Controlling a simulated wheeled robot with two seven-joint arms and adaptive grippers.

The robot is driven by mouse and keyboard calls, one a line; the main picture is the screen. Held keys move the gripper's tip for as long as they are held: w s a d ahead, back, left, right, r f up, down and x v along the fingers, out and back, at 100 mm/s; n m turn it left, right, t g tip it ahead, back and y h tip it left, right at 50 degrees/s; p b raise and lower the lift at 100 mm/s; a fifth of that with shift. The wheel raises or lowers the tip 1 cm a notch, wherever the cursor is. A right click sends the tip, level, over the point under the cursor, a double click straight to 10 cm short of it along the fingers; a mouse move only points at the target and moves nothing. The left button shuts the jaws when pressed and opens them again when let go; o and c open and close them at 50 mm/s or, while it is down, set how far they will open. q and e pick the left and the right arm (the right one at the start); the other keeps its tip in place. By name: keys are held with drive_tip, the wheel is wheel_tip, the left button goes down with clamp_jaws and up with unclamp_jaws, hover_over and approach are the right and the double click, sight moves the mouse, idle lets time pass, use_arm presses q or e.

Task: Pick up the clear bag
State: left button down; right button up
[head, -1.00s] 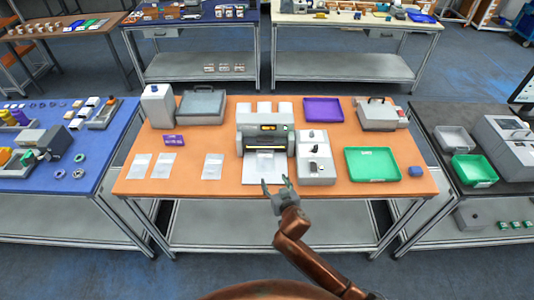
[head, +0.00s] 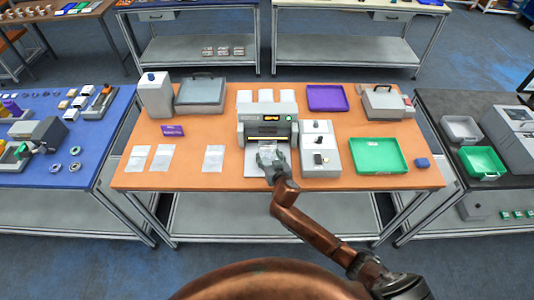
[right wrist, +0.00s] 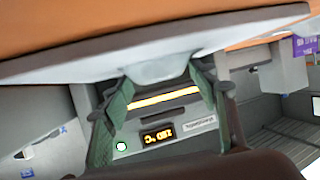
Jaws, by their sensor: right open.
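A small clear bag (right wrist: 155,68) lies on the pale front plate (head: 254,171) of a grey sealing machine (head: 267,124) with a lit display. My right gripper (head: 271,156) is over this plate in front of the machine and hides much of the bag in the head view. In the right wrist view the open green-padded fingers (right wrist: 160,88) stand on either side of the bag; I cannot tell whether they touch it. Other clear bags lie flat on the orange table at the left: one (head: 137,158), a second (head: 162,157) and a third (head: 213,158). My left gripper is not in view.
A grey control box (head: 320,150) stands close to the right of the plate. A purple card (head: 172,131) lies left.

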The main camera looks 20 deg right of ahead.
drive_tip(key=shift+w, duration=0.1)
drive_tip(key=c, duration=1.1)
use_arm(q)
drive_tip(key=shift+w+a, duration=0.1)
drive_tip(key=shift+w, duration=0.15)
use_arm(e)
drive_tip(key=shift+c, duration=0.9)
